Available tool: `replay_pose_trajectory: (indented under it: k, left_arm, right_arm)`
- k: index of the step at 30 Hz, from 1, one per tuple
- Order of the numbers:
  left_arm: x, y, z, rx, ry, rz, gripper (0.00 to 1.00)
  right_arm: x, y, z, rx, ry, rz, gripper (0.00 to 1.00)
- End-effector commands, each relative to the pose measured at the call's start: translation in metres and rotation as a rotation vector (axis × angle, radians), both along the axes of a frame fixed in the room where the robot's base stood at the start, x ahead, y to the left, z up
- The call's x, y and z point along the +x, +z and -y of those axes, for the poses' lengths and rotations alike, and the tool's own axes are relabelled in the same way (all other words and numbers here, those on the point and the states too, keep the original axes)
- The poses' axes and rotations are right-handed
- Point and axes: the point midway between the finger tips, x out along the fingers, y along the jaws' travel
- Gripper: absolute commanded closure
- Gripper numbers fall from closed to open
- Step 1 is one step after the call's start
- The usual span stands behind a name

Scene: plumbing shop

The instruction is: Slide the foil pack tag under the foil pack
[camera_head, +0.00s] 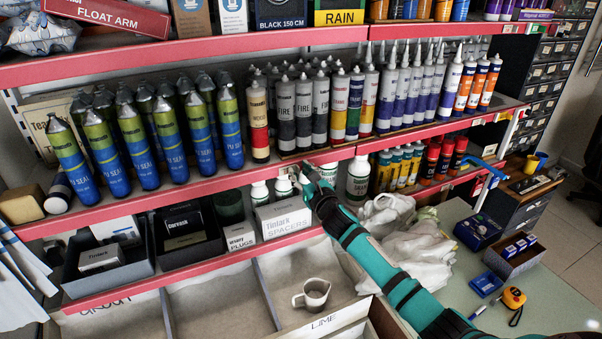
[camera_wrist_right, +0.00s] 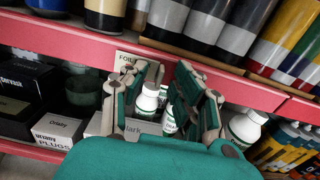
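A beige tag (camera_wrist_right: 125,60) with letters reading "FOI…" shows in the right wrist view at the red shelf edge, partly hidden behind one finger of my right gripper (camera_wrist_right: 168,72). Its fingers are apart, with a white bottle visible beyond the gap; I see nothing held. In the head view the right gripper (camera_head: 306,178) is small and dark, just below the front edge of the middle shelf. My left gripper is not in view.
Grey cartridges (camera_head: 303,112) stand close above the right gripper on the middle shelf (camera_head: 215,185). Below are white bottles (camera_head: 357,178), a spacers box (camera_head: 284,219) and dark bins. A metal cup (camera_head: 314,294) sits in the lower trays. White bags (camera_head: 415,248) lie beside my right arm.

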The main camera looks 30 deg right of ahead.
Motion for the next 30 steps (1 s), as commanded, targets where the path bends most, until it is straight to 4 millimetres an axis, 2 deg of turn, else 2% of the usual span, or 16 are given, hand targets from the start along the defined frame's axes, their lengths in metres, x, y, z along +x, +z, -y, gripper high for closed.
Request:
replay_pose_trajectory:
  k: [1, 6, 23, 26, 30]
  left_arm:
    - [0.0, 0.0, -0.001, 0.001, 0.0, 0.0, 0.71]
    - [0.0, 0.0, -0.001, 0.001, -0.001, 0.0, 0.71]
    - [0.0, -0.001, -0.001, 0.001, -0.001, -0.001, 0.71]
    - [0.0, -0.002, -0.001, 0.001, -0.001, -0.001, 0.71]
    - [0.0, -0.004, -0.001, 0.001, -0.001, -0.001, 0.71]
  right_arm:
    - [0.0, 0.0, 0.0, 0.0, 0.0, 0.0, 0.78]
    - [0.0, 0.0, 0.0, 0.0, 0.0, 0.0, 1.0]
    - [0.0, 0.0, -0.003, 0.001, 0.0, 0.0, 1.0]
    - [0.0, 0.0, -0.013, 0.002, 0.002, 0.001, 1.0]
    - [0.002, -0.001, -0.04, 0.003, 0.003, 0.001, 1.0]
